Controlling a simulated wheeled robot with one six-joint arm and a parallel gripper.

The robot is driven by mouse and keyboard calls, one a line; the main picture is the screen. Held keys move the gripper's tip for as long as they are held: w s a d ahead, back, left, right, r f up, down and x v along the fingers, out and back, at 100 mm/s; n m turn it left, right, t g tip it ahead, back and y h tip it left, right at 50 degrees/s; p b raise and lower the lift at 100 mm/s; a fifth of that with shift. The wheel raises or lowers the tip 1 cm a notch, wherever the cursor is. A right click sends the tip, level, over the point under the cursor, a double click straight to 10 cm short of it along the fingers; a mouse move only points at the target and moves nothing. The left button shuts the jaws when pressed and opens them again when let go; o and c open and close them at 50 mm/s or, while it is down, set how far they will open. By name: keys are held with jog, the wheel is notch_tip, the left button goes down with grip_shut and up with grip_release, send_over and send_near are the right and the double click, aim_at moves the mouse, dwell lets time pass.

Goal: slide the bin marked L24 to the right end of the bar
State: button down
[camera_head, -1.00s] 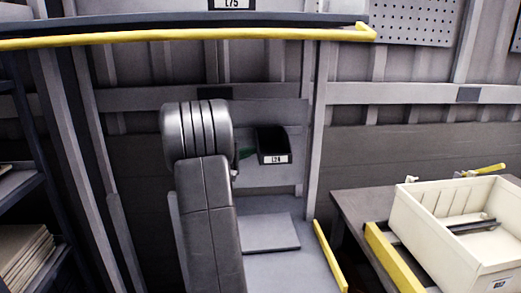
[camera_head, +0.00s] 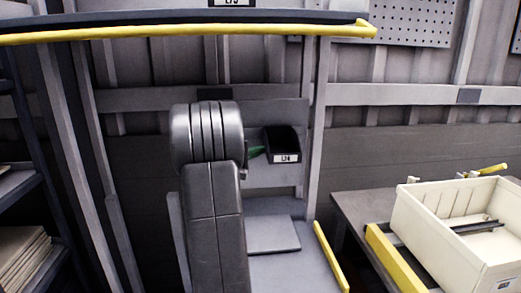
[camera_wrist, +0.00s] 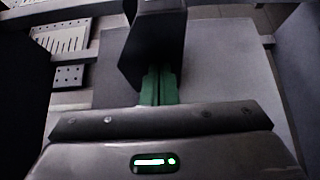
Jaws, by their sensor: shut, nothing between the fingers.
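The small black bin marked L24 (camera_head: 283,145) hangs on a grey back panel (camera_head: 273,112), close to the panel's right edge. Its white label faces me. My gripper (camera_head: 258,151) has green fingers, shut and empty, at the bin's left side. In the wrist view the shut green fingers (camera_wrist: 160,84) reach the dark bin (camera_wrist: 155,40) and appear to touch its side. The bar behind the bin cannot be made out. My arm hides the left part of the panel.
A grey upright (camera_head: 315,130) stands just right of the panel. A shelf with a yellow edge (camera_head: 190,36) runs above. A cream crate (camera_head: 470,240) sits on a bench at the right. A grey block (camera_head: 272,235) lies below the bin.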

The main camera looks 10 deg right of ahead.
jog(key=s+a+b, duration=0.2)
jog(key=s+b, duration=0.1)
dwell(0.9)
jog(key=w+d+p, duration=0.1)
jog(key=w+p, duration=0.2)
jog(key=shift+d, duration=0.4)
dwell(0.4)
